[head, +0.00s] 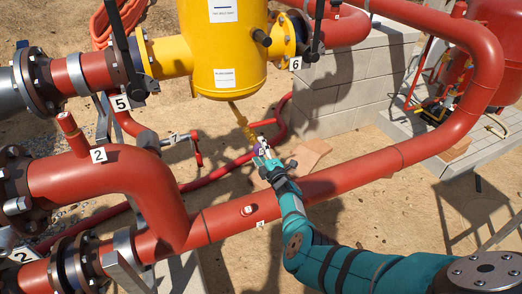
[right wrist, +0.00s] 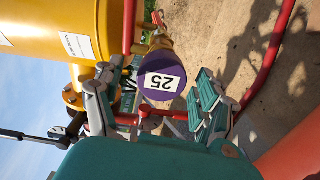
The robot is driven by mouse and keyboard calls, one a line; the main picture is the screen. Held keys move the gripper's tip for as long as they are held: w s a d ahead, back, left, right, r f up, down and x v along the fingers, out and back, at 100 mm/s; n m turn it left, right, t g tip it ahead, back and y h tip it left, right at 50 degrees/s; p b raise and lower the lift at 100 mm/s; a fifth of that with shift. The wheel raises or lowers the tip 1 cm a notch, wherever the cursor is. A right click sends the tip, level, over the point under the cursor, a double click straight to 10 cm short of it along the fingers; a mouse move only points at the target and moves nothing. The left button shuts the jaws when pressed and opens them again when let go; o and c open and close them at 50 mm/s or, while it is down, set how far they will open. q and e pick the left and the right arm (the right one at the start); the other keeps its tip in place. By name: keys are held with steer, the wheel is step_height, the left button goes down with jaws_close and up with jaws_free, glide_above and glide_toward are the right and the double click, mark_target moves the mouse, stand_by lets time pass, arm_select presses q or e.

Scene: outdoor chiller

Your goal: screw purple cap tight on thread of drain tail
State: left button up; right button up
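The purple cap (right wrist: 165,72), labelled 25, sits at the end of the brass drain tail (right wrist: 160,42) in the right wrist view. The thread is hidden behind the cap, so I cannot tell how tightly it sits. In the head view, the yellow drain tail (head: 241,119) hangs below the yellow tank, and the cap (head: 257,150) is a small purple patch at my gripper. My right gripper (head: 264,155) is open. Its two fingers (right wrist: 155,105) stand wide apart on either side of the cap, with visible gaps. My left gripper is not in view.
The yellow tank (head: 223,45) stands above the drain tail. A thick red pipe (head: 345,176) runs below my right arm. A thin red pipe (head: 222,174) passes close beneath the cap. A grey block wall (head: 350,85) stands right of the tank. Sandy ground is open between them.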

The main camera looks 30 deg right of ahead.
steer(key=o, duration=0.5)
steer(key=s+p, duration=0.3)
steer(key=s, duration=0.1)
steer(key=s+p, duration=0.3)
steer(key=s, duration=0.1)
steer(key=s+p, duration=0.3)
steer(key=s, duration=0.1)
steer(key=shift+s+a, duration=0.1)
steer(key=shift+a, duration=0.15)
